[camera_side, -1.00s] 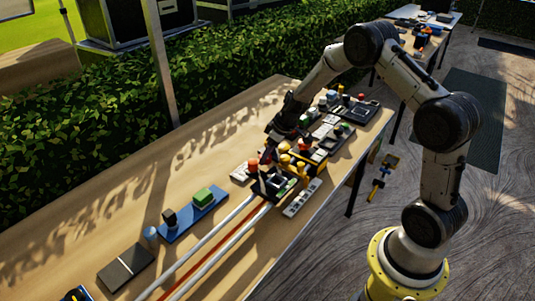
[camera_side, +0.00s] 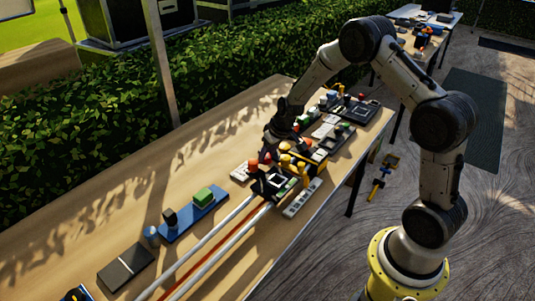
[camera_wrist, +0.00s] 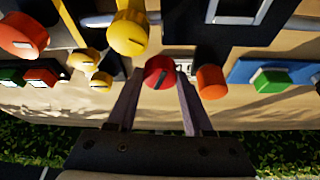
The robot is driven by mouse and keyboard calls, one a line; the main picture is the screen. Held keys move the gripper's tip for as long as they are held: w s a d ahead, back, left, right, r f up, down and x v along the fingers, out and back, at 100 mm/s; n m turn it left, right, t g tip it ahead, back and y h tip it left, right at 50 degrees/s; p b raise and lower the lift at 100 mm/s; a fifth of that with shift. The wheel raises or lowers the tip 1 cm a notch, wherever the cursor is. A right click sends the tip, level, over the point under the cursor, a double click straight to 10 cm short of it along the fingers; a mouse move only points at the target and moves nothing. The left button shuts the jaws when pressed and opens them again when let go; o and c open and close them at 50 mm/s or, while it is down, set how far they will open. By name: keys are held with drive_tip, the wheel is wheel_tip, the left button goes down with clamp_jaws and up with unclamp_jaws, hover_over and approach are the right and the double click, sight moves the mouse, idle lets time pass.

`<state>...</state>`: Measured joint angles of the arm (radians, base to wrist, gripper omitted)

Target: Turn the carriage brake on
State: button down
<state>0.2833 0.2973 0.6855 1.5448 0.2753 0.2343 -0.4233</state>
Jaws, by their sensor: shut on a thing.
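In the wrist view, a red knob (camera_wrist: 161,72) with a dark line across its face sits between the two fingers of my gripper (camera_wrist: 157,80). The fingers are shut on its sides. The line on the knob is tilted. No label naming the carriage brake is readable. In the side view my gripper (camera_side: 266,157) is low over the far side of the carriage (camera_side: 272,186), at the end of the rails. The red knob cannot be made out clearly there.
An orange knob (camera_wrist: 211,82) stands close to the right finger. A large yellow knob (camera_wrist: 127,33) is close by on the left, with smaller yellow knobs beyond. A blue panel with a green block (camera_side: 203,196) lies left of the carriage.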

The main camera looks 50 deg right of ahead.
drive_tip(key=shift+w+a+r+m+h, duration=0.1)
drive_tip(key=shift+m+h, duration=0.25)
drive_tip(key=shift+m, duration=0.65)
drive_tip(key=shift+a+m+h, duration=0.1)
drive_tip(key=shift+m+h, duration=0.25)
drive_tip(key=shift+m, duration=0.65)
drive_tip(key=m+g+h, duration=0.1)
drive_tip(key=m, duration=0.2)
drive_tip(key=shift+a, duration=0.1)
drive_tip(key=m+g, duration=0.1)
drive_tip(key=m, duration=0.2)
drive_tip(key=m+g+h, duration=0.1)
drive_tip(key=m, duration=0.2)
drive_tip(key=shift+w+m, duration=0.2)
drive_tip(key=shift+m, duration=0.1)
drive_tip(key=c, duration=0.6)
unclamp_jaws()
